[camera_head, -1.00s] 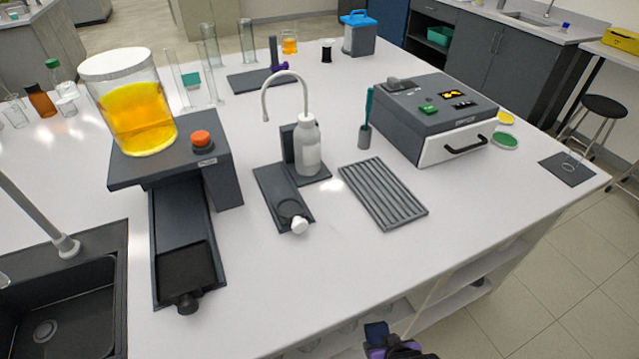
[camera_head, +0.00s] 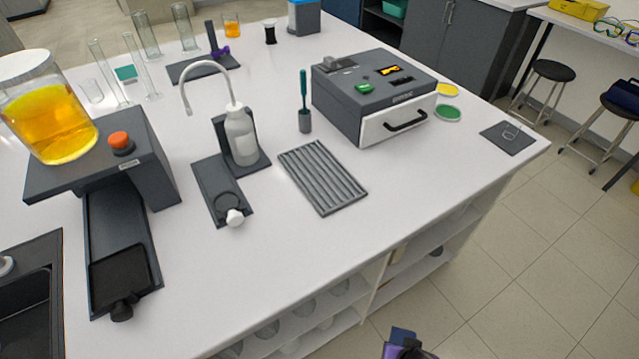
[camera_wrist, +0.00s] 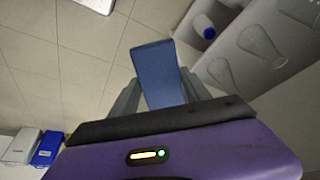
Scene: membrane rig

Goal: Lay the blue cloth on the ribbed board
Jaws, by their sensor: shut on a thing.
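My gripper (camera_wrist: 158,95) is shut on the blue cloth (camera_wrist: 157,70), which sticks out flat and stiff-looking between the fingers in the wrist view. In the head view my gripper (camera_head: 408,345) is at the bottom edge, low in front of the bench and mostly cut off, with a bit of the blue cloth (camera_head: 400,336) showing. The ribbed board (camera_head: 322,178), grey with long parallel ridges, lies bare on the white bench top, well beyond my gripper.
The white bench (camera_head: 290,245) has clear room in front of the board. A white wash bottle (camera_head: 241,138) on a stand is left of the board. A teal-handled tool in a holder (camera_head: 304,118) and a grey drawer box (camera_head: 375,95) stand behind it. Open shelves (camera_head: 320,305) hold glassware below.

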